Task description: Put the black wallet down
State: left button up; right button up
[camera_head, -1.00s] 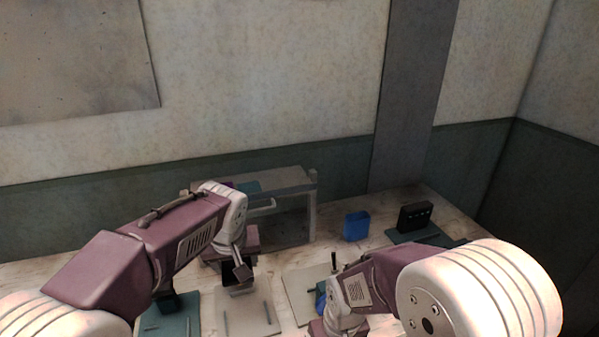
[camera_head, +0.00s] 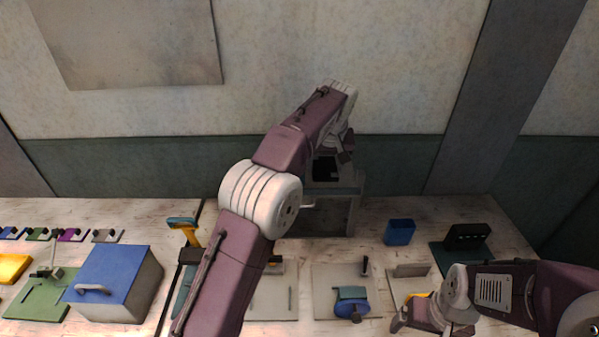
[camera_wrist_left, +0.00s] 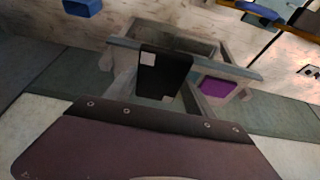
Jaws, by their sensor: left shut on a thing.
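My left gripper (camera_head: 330,160) is shut on the black wallet (camera_head: 323,170), a dark flat piece, and holds it above the grey box (camera_head: 347,215) at the back wall. In the left wrist view the black wallet (camera_wrist_left: 165,82) hangs over the open top of the grey box (camera_wrist_left: 125,46), with pale patches on its face. A purple piece (camera_wrist_left: 218,87) shows beside it at the box. I cannot tell whether the wallet touches the box. My right gripper (camera_head: 425,315) is low at the right; its jaws are unclear.
A blue block (camera_head: 399,232) stands right of the grey box, and a black slotted holder (camera_head: 467,236) farther right. A blue-lidded box (camera_head: 118,270) stands at the left. Plates with fixtures (camera_head: 325,275) line the front. Some bare tabletop shows between the blue block and the black holder.

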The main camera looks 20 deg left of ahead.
pick_arm(q)
jog(key=w+a+f+p, duration=0.1)
jog(key=w+a+f, duration=0.1)
jog(key=a, duration=0.1)
jog(key=w+a+f+p, duration=0.1)
jog(key=w+a+f, duration=0.1)
jog(key=a, duration=0.1)
jog(key=w+a+f+p, duration=0.1)
jog(key=w+a+f, duration=0.1)
jog(key=a+f, duration=0.1)
jog(key=shift+w+a+p, duration=0.15)
jog(key=shift+a+p, duration=0.25)
jog(key=shift+f, duration=0.35)
jog(key=f, duration=0.2)
jog(key=f+p, duration=0.1)
jog(key=shift+d+f, duration=0.15)
jog(key=shift+d, duration=0.1)
jog(key=shift+a+f, duration=0.1)
jog(key=shift+a, duration=0.05)
jog(key=shift+f, duration=0.2)
jog(key=o, duration=1.4)
jog(key=shift+r, duration=0.1)
